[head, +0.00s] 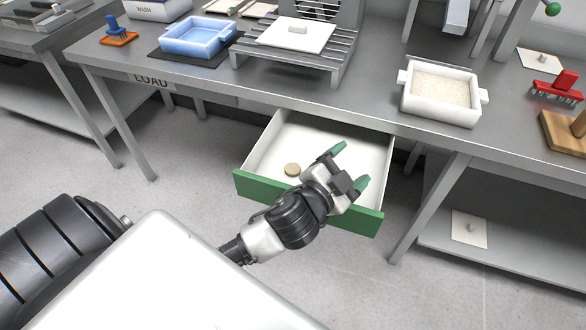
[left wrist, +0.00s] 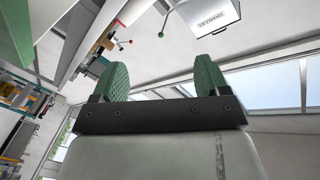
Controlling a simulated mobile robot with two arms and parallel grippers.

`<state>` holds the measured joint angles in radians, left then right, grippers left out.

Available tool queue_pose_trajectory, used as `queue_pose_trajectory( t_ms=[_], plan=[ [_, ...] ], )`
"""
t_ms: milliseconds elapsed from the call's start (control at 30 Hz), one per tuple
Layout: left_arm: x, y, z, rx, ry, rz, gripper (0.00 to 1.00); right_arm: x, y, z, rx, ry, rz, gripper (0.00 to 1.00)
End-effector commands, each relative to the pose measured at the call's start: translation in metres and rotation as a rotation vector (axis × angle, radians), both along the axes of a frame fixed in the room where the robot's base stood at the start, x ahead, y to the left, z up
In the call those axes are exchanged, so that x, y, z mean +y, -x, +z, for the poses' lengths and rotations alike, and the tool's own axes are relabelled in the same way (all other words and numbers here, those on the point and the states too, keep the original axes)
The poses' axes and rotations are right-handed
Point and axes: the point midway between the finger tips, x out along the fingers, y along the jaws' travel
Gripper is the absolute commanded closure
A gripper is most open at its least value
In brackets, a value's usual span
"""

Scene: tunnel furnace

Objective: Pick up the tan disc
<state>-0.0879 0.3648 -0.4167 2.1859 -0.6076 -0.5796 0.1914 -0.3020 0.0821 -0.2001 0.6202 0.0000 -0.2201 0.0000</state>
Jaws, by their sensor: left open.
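The tan disc (head: 292,169) lies flat on the white floor of an open drawer (head: 268,146) with a green front, near the drawer's left front corner. My left gripper (head: 350,166) is over the drawer, to the right of the disc and apart from it. Its green fingertips are spread with nothing between them. In the left wrist view the same fingers (left wrist: 160,82) stand apart and empty, facing the ceiling area; the disc is not in that view. My right gripper is not in view.
The drawer hangs under a grey table (head: 375,110). On the table stand a blue tray (head: 197,36), a slatted rack (head: 290,62), a white box of granules (head: 441,93) and a red brush (head: 558,87). The drawer's green front (head: 262,190) forms a raised edge.

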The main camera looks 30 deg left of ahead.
Motion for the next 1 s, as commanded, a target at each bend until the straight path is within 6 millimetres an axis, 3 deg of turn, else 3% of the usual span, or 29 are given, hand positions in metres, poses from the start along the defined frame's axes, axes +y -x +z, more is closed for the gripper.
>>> queue_pose_trajectory(
  t_ms=[100, 200, 333, 433, 567, 700, 833, 900, 1000],
  plan=[
    [-0.036, -0.019, 0.038, -0.263, -0.162, -0.208, 0.25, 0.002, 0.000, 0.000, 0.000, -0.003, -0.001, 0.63],
    [-0.073, -0.021, 0.053, -0.471, -0.357, -0.456, 0.25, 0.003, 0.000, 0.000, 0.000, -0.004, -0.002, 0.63],
    [-0.103, -0.016, 0.039, -0.624, -0.661, -0.810, 0.25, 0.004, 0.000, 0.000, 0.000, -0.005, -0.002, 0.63],
    [-0.100, -0.017, 0.006, -0.626, -0.927, -1.086, 0.25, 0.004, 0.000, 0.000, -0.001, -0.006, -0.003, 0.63],
    [-0.051, -0.030, -0.042, -0.452, -1.280, -1.403, 0.25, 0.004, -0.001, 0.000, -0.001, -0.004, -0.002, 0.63],
    [0.039, -0.049, -0.068, -0.089, -1.584, -1.628, 0.25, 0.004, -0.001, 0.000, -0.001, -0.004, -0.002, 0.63],
    [0.116, -0.058, -0.065, 0.264, -1.740, -1.714, 0.25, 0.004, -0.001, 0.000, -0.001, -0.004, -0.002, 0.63],
    [0.144, -0.059, -0.060, 0.400, -1.778, -1.730, 0.25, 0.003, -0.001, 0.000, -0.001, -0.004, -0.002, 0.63],
    [0.164, -0.058, -0.058, 0.508, -1.799, -1.739, 0.25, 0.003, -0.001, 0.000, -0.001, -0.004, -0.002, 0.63]
  ],
)
